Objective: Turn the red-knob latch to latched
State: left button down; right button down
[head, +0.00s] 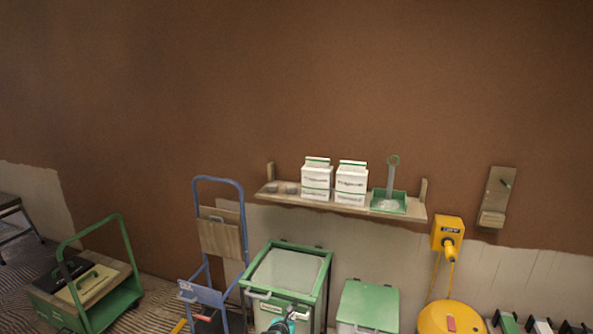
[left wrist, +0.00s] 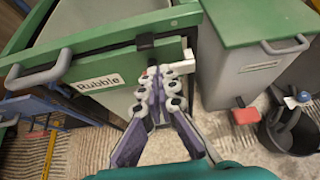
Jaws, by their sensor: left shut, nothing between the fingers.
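A green-framed bin (head: 322,285) with a pale lid stands below the shelf in the head view. Its front bears a "Rubble" label (left wrist: 100,83) in the left wrist view. A small black fitting (left wrist: 145,41) sits on its green rim, with a pale tab (left wrist: 189,60) to the right. My right gripper is out of view.
A green-lidded grey bin (head: 368,304) stands to the right, with a red pedal-like block (left wrist: 243,116) low on its front. A dark bucket (left wrist: 290,130) is beside it. A blue hand truck (head: 219,240) stands left, a green cart (head: 90,285) farther left. A shelf (head: 340,207) hangs above.

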pick_arm(q)
jog(key=shift+s+a+f, duration=0.1)
jog(key=shift+a+f, duration=0.05)
jog(key=shift+f, duration=0.2)
dwell(0.4)
jog(key=shift+a+r, duration=0.1)
jog(key=shift+a, duration=0.35)
jog(key=shift+w+a, duration=0.35)
jog(key=shift+a, duration=0.3)
jog(key=shift+r, duration=0.2)
jog(key=s, duration=0.1)
jog(key=s+a, duration=0.1)
jog(key=s, duration=0.1)
jog(key=s+a, duration=0.1)
jog(key=s, duration=0.1)
jog(key=shift+s+r, duration=0.15)
jog(key=shift+s, duration=0.1)
